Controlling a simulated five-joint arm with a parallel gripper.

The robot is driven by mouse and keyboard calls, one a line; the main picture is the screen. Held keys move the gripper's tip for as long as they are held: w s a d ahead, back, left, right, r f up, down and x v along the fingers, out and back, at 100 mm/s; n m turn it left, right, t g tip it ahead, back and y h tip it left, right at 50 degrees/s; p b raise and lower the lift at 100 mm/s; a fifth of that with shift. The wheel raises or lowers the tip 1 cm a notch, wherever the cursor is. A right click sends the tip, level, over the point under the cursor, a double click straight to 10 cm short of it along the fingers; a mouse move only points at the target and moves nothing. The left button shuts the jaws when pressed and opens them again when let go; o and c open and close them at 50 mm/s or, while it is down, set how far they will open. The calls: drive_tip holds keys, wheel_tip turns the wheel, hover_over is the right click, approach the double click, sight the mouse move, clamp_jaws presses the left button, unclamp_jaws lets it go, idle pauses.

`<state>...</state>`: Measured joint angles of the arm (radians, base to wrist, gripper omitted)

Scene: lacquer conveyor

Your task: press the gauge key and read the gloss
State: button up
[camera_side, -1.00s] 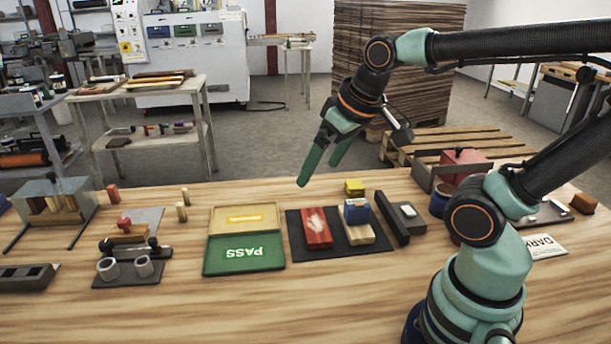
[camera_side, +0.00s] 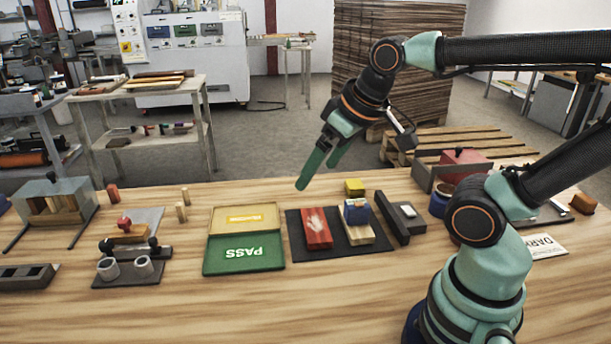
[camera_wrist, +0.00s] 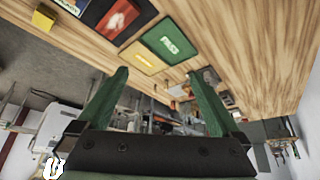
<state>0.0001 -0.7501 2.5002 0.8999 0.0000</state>
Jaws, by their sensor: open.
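A small blue block with a pale top face (camera_side: 356,211), which looks like the gauge, sits on a light wooden panel (camera_side: 360,234) on a black mat (camera_side: 345,247). Its key cannot be told apart. A red panel with a pale mark (camera_side: 316,228) lies left of it on the mat and also shows in the wrist view (camera_wrist: 117,18). The blue block is only partly in the wrist view, at its top edge (camera_wrist: 68,5). My gripper (camera_side: 317,176) is open and empty, raised above the back of the bench, left of the blue block; its green fingers fill the wrist view (camera_wrist: 158,73).
A green PASS tray (camera_side: 243,254) and a yellow-labelled tray (camera_side: 245,217) lie left of the mat. A yellow cube (camera_side: 355,187) stands behind the blue block. A dark bar (camera_side: 392,219) stands at the right. The front of the bench is clear.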

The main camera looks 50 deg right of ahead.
clamp_jaws()
idle(1.6)
